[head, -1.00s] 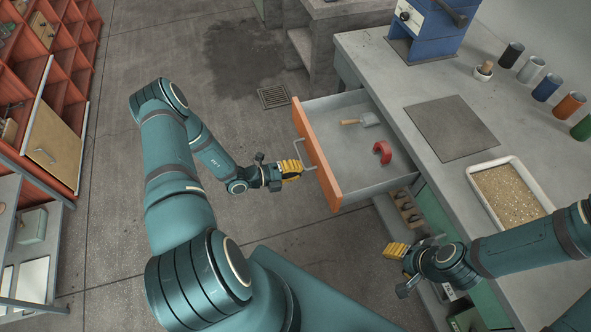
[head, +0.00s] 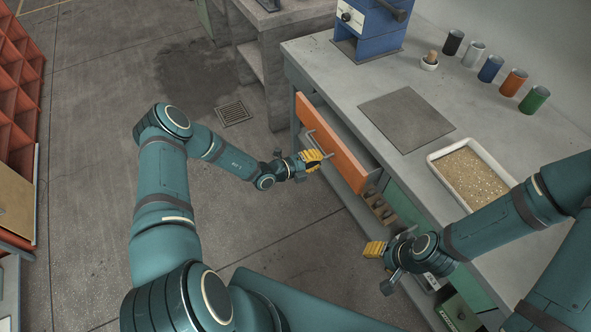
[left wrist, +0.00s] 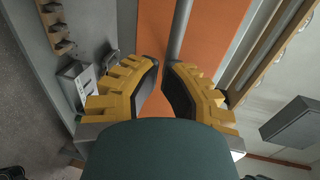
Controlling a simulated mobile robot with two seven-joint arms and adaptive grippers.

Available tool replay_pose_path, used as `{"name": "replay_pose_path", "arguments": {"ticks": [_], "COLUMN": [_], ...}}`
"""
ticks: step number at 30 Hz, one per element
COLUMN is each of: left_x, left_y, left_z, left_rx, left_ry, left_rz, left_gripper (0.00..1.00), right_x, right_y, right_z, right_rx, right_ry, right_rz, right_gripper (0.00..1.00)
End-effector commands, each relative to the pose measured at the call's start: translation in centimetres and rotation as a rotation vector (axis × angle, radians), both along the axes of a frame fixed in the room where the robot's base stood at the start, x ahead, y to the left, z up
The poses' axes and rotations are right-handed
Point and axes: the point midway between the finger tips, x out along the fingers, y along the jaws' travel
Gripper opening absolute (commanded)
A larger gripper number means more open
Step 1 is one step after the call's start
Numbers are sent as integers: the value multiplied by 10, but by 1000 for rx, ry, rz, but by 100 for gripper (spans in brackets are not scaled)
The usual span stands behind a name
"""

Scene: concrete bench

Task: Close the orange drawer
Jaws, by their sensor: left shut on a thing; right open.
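My left gripper (head: 316,160) is shut on the drawer's grey bar handle, in front of the orange face. In the left wrist view the handle (left wrist: 177,35) runs up from between the yellow fingers, against the orange front (left wrist: 216,28). My right gripper (head: 376,249) is open and empty, beside the bench front to the right of and nearer than the drawer.
The bench top (head: 335,75) carries a dark mat (head: 407,120), a white tray of sand-like grains (head: 437,165), several coloured cups and a blue machine (head: 365,30). A low shelf with a wooden rack (head: 380,207) lies below the drawer. The floor left of the bench is clear.

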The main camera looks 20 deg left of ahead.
Motion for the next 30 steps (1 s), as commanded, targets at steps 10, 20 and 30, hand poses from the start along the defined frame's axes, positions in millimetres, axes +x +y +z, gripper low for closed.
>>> {"name": "replay_pose_path", "arguments": {"ticks": [10,20,30], "left_x": [47,60,60], "left_y": [-40,-50,-50], "left_z": [-1,-1,-1], "left_rx": [0,0,1], "left_ry": [0,1,1], "left_rz": [0,1,1], "left_gripper": [0,0,0], "right_x": [3,4,4], "right_y": [0,-1,-1], "right_z": [-16,-19,-19], "right_rx": [-1,-2,-2], "right_ry": [-8,-9,-9], "right_rz": [-2,-3,-3], "right_gripper": [47,47,47]}}
